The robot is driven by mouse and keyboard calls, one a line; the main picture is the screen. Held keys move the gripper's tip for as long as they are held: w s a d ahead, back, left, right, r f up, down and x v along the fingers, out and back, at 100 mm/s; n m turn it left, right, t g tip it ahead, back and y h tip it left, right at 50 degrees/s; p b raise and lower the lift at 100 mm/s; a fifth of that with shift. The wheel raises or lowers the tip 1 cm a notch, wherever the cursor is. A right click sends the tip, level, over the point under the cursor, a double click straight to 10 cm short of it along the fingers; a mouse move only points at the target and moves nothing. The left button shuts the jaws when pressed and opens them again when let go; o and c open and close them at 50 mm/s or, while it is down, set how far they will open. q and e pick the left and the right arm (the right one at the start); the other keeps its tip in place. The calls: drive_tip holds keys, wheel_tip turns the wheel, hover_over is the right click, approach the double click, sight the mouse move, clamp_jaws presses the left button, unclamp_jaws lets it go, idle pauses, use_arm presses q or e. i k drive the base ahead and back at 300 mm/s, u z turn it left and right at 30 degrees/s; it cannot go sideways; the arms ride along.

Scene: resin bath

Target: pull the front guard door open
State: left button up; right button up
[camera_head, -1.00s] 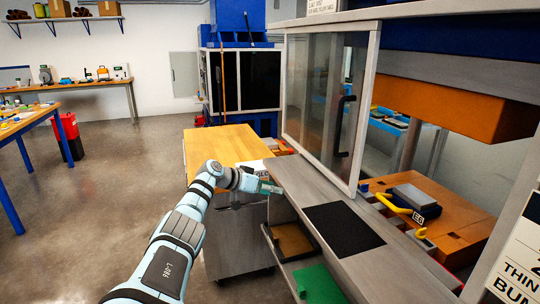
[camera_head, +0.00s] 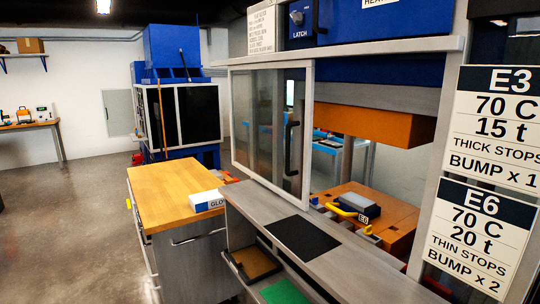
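The front guard door (camera_head: 240,117) is a clear panel in a pale metal frame on the front of the press. A black vertical bar handle (camera_head: 289,150) is on its right side. The door stands across the left part of the press front. To its right the front is uncovered, showing the orange upper block (camera_head: 385,125) and the orange lower block (camera_head: 398,228). A grey block with a yellow handle (camera_head: 345,212) and an E6 tag rests on the lower block. Neither gripper is in view.
A grey ledge (camera_head: 350,262) with a black mat (camera_head: 303,236) runs below the door. Under it is an open shelf or drawer with a green piece (camera_head: 283,292). A wood-topped cabinet (camera_head: 160,190) carrying a glove box (camera_head: 207,201) stands left. The floor (camera_head: 70,220) at left is clear.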

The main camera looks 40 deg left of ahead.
sight(309, 64)
drive_tip(key=u, duration=0.65)
drive_tip(key=i, duration=0.85)
drive_tip(key=z, duration=0.35)
